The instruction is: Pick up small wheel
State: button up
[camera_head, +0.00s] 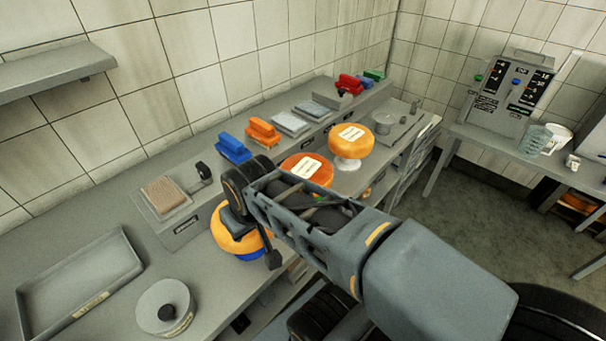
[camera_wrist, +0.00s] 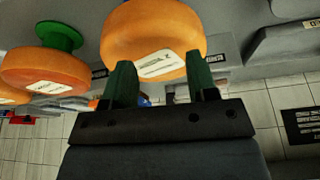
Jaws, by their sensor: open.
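Three orange cheese wheels show in the head view, and I cannot tell which is the small wheel by name. The nearest, yellow-orange wheel (camera_head: 222,236) sits on a blue stand, partly hidden by my arm. A redder wheel (camera_head: 318,172) with a white label is behind it. A yellow-orange wheel (camera_head: 350,141) stands on a white pedestal farther back. In the wrist view, a labelled orange wheel (camera_wrist: 150,35) is close ahead of my gripper (camera_wrist: 160,66). Its green fingers are apart, with nothing held between them. The redder wheel (camera_wrist: 42,70) shows on a green stand.
The wheels stand along a grey bench beside a tiled wall.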

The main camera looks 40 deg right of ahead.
aim_at(316, 168)
jog(key=u, duration=0.05)
jog(key=k, duration=0.5)
jog(key=z, duration=2.75)
jog(key=k, duration=1.15)
jog(key=u, duration=1.45)
jog(key=i, duration=0.5)
jog(key=u, duration=0.05)
